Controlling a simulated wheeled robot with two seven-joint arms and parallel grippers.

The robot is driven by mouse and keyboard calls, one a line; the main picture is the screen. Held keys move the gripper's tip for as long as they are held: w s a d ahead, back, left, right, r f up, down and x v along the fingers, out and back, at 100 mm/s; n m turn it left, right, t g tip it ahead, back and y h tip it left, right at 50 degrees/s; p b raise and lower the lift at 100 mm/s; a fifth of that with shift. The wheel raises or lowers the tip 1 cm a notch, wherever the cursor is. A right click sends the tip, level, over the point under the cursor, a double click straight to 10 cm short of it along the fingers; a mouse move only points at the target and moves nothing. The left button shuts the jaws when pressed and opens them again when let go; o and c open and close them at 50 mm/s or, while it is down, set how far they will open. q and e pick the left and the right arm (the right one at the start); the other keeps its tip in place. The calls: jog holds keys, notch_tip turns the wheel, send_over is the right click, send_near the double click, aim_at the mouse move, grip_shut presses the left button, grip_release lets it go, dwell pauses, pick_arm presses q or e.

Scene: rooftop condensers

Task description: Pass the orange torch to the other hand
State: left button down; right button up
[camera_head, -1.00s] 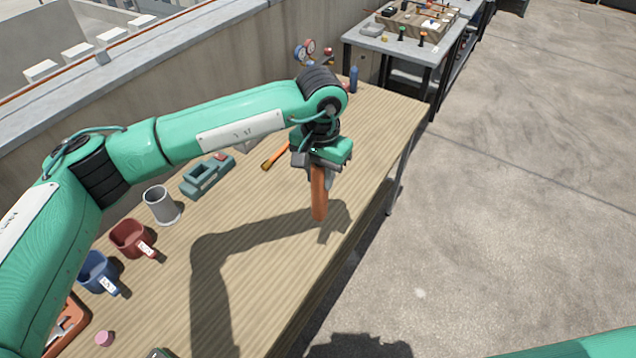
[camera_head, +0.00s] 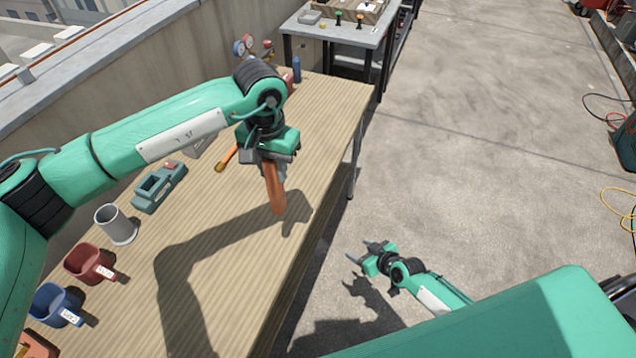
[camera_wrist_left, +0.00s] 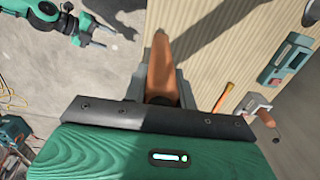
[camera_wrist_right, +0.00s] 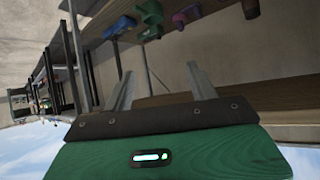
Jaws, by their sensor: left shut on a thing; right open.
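The orange torch (camera_head: 274,188) is a long orange rod hanging down from my left gripper (camera_head: 270,165). The left gripper is shut on its upper part and holds it above the wooden table. The torch also shows in the left wrist view (camera_wrist_left: 160,70), between the fingers. My right gripper (camera_head: 364,254) is open and empty, beside the table's right edge and apart from the torch. In the left wrist view the right gripper (camera_wrist_left: 98,32) shows at the upper left. In the right wrist view its two fingers (camera_wrist_right: 160,92) stand apart with nothing between them.
On the wooden table (camera_head: 225,260) stand a grey mug (camera_head: 117,226), a red cup (camera_head: 88,263), a blue cup (camera_head: 55,304) and a teal tool (camera_head: 160,187). A brush with an orange handle (camera_head: 228,157) lies behind the left gripper. Open floor lies right of the table.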

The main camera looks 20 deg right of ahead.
jog(key=w+a+r+n+t+y, duration=0.1)
jog(key=w+a+r+y, duration=0.15)
jog(key=r, duration=0.75)
jog(key=w+a+r+n+t+y, duration=0.15)
jog(key=a+r, duration=0.25)
jog(key=r, duration=0.6)
jog(key=s+a+r+n+y, duration=0.1)
jog(key=a+r+n+y, duration=0.2)
jog(key=r, duration=0.5)
jog(key=n+g+y, duration=0.1)
jog(key=g+y, duration=0.1)
jog(key=y, duration=0.1)
send_near(275, 185)
jog(key=w+r, duration=0.2)
jog(key=x, duration=1.2)
jog(key=shift+s, duration=0.1)
jog(key=shift+c, duration=0.5)
